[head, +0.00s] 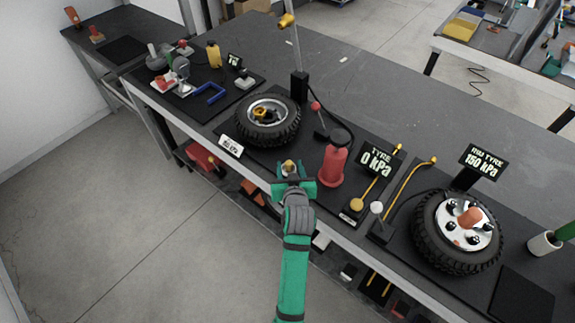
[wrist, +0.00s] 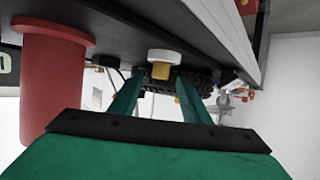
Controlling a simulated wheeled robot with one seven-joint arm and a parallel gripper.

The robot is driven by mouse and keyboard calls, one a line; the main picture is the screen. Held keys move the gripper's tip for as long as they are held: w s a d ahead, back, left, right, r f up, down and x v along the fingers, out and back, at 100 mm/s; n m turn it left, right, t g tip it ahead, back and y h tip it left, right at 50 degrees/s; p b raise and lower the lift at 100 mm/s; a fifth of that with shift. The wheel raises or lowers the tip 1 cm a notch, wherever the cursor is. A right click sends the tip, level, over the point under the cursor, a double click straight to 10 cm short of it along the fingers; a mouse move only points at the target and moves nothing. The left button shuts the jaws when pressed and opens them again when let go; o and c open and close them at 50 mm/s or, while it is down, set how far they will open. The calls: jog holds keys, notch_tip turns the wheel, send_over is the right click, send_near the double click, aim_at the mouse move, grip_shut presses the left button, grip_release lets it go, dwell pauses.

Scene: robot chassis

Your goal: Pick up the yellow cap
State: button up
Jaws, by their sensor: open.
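The yellow cap (head: 289,162) is at the front edge of the dark bench, just past my gripper (head: 291,171) in the head view. In the wrist view the yellow cap (wrist: 161,71) is small and blocky, against a white round piece (wrist: 164,55). My gripper's two green fingers (wrist: 158,82) are apart in the wrist view, with the cap seen between and beyond their tips. Nothing is held. Whether the fingers touch the cap is unclear.
A red cylinder (head: 332,165) stands close right of my gripper, and it also shows in the wrist view (wrist: 55,80). A tyre (head: 268,122) lies behind to the left. A "0 kPa" sign (head: 377,162) and a second tyre (head: 458,231) are to the right. The bench's back is mostly clear.

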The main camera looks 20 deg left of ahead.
jog(key=shift+w+a+f, duration=0.25)
jog(key=shift+w+f, duration=0.05)
jog(key=shift+w, duration=0.3)
jog(key=shift+c, duration=0.6)
grip_shut()
jog(key=shift+w, duration=0.1)
jog(key=shift+w, duration=0.1)
